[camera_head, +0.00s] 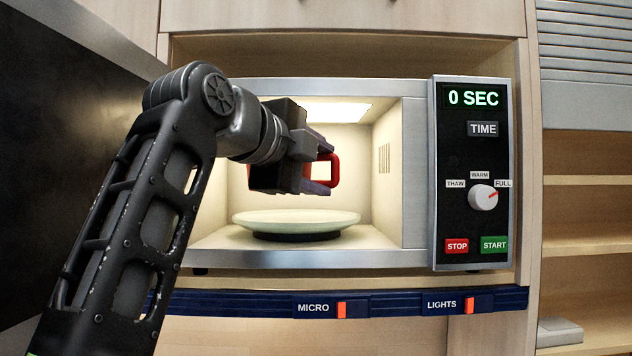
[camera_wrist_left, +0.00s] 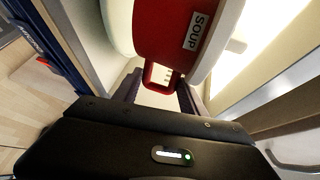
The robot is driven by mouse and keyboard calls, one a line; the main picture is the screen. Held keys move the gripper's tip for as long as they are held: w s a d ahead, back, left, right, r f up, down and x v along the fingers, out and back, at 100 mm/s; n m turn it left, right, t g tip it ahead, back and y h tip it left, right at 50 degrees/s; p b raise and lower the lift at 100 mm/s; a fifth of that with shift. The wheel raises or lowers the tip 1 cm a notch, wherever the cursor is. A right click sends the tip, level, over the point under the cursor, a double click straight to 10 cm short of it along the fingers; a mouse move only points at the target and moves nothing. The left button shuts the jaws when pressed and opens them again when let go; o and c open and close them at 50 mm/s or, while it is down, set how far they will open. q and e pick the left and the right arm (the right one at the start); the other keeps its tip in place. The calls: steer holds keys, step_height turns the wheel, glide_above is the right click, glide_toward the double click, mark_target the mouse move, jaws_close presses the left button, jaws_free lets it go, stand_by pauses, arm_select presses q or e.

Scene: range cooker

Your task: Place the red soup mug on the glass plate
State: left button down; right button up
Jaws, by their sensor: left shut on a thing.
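The red soup mug (camera_wrist_left: 178,30), with a "SOUP" label, is in the left wrist view, its handle (camera_wrist_left: 160,76) between the fingers. In the head view only a red part of the mug (camera_head: 334,170) shows; the rest is hidden behind my left gripper (camera_head: 318,172). My left gripper is shut on the mug and holds it inside the open microwave, above the glass plate. The pale round glass plate (camera_head: 296,219) lies on the microwave floor, with a visible gap below the gripper. My right gripper is not in view.
The microwave door (camera_head: 75,120) stands open at the left. The microwave's side wall (camera_head: 388,150) and roof surround my gripper. The control panel (camera_head: 474,175) at the right reads "0 SEC". A blue switch rail (camera_head: 400,303) runs below.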

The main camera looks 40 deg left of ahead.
arm_select(q)
steer(key=w+a+p, duration=0.1)
steer(key=w+a, duration=0.1)
steer(key=w, duration=0.1)
steer(key=w+a+p, duration=0.2)
steer(key=w+a, duration=0.1)
steer(key=shift+w+a+r, duration=0.1)
steer(key=shift+w+a+p, duration=0.45)
steer(key=shift+w+p, duration=0.15)
steer(key=shift+p, duration=0.15)
steer(key=shift+d+f, duration=0.1)
steer(key=shift+f, duration=0.15)
steer(key=shift+w+d+f, duration=0.1)
steer(key=shift+d+f, duration=0.1)
steer(key=shift+f, duration=0.2)
steer(key=shift+s+a+f, duration=0.2)
steer(key=shift+a+f, duration=0.05)
steer(key=shift+f, duration=0.85)
